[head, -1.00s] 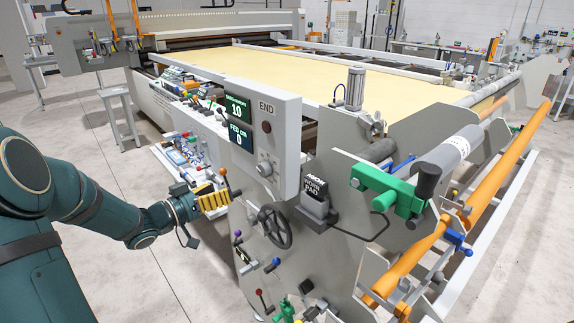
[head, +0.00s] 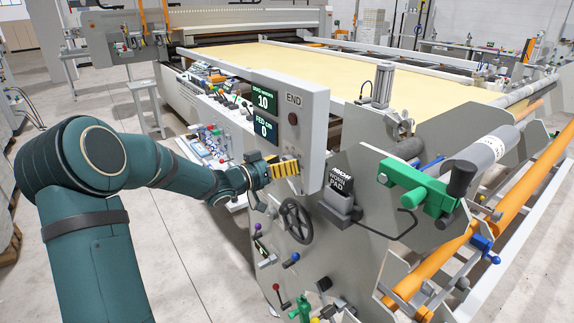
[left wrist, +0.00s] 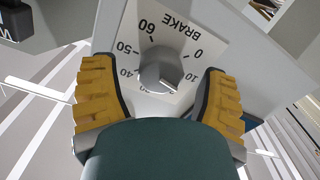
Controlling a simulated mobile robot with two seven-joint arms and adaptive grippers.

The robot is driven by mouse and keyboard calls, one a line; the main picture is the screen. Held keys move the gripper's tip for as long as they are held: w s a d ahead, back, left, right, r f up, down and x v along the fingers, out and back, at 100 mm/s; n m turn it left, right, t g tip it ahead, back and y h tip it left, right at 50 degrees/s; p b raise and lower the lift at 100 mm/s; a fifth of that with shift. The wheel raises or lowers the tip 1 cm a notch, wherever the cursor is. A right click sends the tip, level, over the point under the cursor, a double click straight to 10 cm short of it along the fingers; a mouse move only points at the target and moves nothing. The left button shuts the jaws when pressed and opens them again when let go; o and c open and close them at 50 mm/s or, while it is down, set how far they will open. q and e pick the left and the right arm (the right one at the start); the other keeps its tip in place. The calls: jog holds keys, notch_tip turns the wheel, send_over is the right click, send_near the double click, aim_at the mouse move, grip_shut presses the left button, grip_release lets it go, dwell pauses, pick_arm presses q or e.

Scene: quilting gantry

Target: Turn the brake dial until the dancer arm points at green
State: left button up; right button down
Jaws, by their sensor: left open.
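The brake dial (left wrist: 158,73) is a grey knob on a white plate marked BRAKE, with numbers from 0 to 60 around it. In the head view the left gripper (head: 285,168) is at the lower part of the grey END panel (head: 313,125) and hides the dial. I cannot make out the dancer arm or its green mark.
A dark handwheel (head: 296,221) sits just below my left gripper. A black WORN PAD box (head: 341,190) and a green bracket (head: 415,187) are to its right. Small coloured levers stick out below.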

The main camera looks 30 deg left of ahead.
pick_arm(q)
jog(key=shift+w+d, duration=0.15)
jog(key=shift+w, duration=0.25)
jog(key=c, duration=1.2)
jog(key=shift+m, duration=0.5)
jog(key=m+b, duration=0.2)
jog(key=m, duration=0.1)
jog(key=shift+r+m+b, duration=0.1)
jog(key=shift+m+b, duration=0.7)
jog(key=shift+m, duration=0.6)
